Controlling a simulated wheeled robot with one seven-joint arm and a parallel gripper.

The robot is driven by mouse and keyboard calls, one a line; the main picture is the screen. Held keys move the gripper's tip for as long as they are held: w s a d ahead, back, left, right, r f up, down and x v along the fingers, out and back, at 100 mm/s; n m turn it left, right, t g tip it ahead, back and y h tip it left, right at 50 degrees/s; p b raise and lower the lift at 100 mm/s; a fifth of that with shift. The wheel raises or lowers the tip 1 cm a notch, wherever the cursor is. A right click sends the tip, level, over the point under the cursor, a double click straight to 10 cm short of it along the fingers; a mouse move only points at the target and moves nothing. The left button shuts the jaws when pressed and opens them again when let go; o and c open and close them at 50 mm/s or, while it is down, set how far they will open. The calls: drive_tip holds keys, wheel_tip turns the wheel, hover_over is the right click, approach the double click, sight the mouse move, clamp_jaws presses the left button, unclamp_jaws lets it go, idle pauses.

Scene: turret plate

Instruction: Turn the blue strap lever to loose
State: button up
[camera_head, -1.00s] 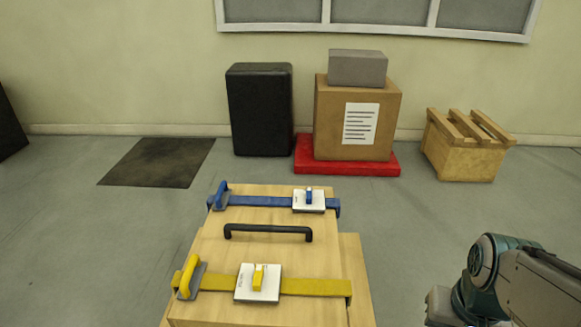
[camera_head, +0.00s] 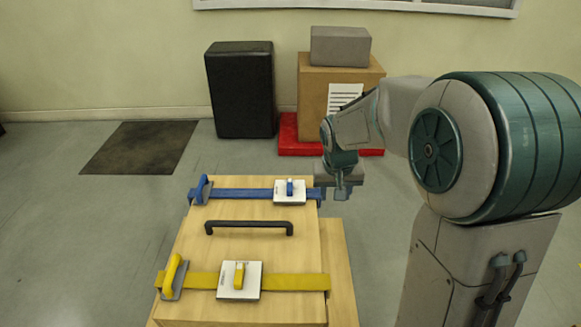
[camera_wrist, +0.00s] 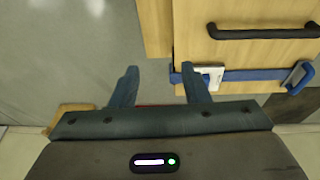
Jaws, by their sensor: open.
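The blue strap (camera_head: 240,194) runs across the far end of the wooden case. Toward its right end is a white plate (camera_head: 281,198) with a small upright blue lever (camera_head: 290,187). A blue upright handle piece (camera_head: 203,189) is at the strap's left end. My gripper (camera_head: 340,192) is open and empty, just right of the strap's right end. In the wrist view, my open fingers (camera_wrist: 160,83) point toward the case's edge. The right finger partly overlaps the white plate (camera_wrist: 213,76) in that view; contact cannot be told.
The wooden case (camera_head: 255,255) also has a black handle (camera_head: 248,228) and a yellow strap (camera_head: 298,282) with its own plate and yellow lever (camera_head: 239,275). A black box (camera_head: 240,90) and a carton (camera_head: 312,97) on a red base stand behind. Floor is clear left of the case.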

drive_tip(key=w+a+f+p, duration=0.25)
drive_tip(key=w+a, duration=0.25)
drive_tip(key=w, duration=0.6)
drive_tip(key=t+p, duration=0.2)
drive_tip(key=p, duration=0.2)
approach(290, 185)
drive_tip(key=shift+y, duration=0.3)
drive_tip(key=b+x, duration=0.3)
drive_tip(key=x, duration=0.6)
drive_tip(key=shift+d+f, duration=0.1)
drive_tip(key=shift+d, duration=0.1)
clamp_jaws()
